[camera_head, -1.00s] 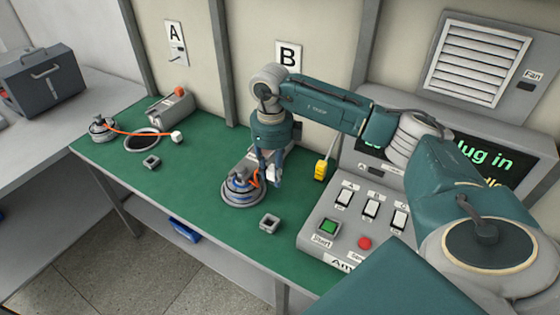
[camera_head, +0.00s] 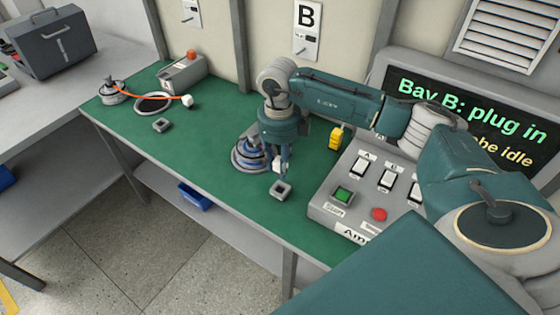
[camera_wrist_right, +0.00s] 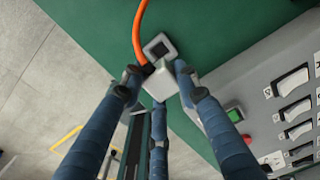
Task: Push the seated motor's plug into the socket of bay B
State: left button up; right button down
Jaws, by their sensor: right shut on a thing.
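The bay B motor (camera_head: 247,158) is a blue and silver disc on the green bench, partly hidden behind my right gripper. My right gripper (camera_head: 279,166) points down beside it, shut on the white plug (camera_wrist_right: 160,84). In the wrist view the plug sits between the fingers, with an orange cable (camera_wrist_right: 139,30) running up from it. The bay B socket (camera_head: 282,190) is a small grey block with a dark square opening. It also shows just past the plug in the wrist view (camera_wrist_right: 159,46). The plug appears apart from the opening. My left gripper is not in view.
The control box (camera_head: 328,209) with switches stands right of the socket; its screen (camera_head: 470,120) reads "Bay B: plug in". A yellow part (camera_head: 336,138) stands behind. Bay A's motor (camera_head: 112,93), white plug (camera_head: 187,100) and socket (camera_head: 161,125) are at the left.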

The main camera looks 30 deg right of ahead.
jog(key=shift+f+b, duration=1.65)
jog(key=shift+f, duration=1)
jog(key=shift+f, duration=0.1)
jog(key=shift+f+b, duration=0.45)
jog(key=shift+f, duration=0.15)
jog(key=shift+f+b, duration=0.3)
jog(key=shift+b, duration=0.1)
jog(key=shift+f, duration=0.25)
jog(key=shift+f+b, duration=0.5)
jog(key=shift+b, duration=0.4)
dwell(1.7)
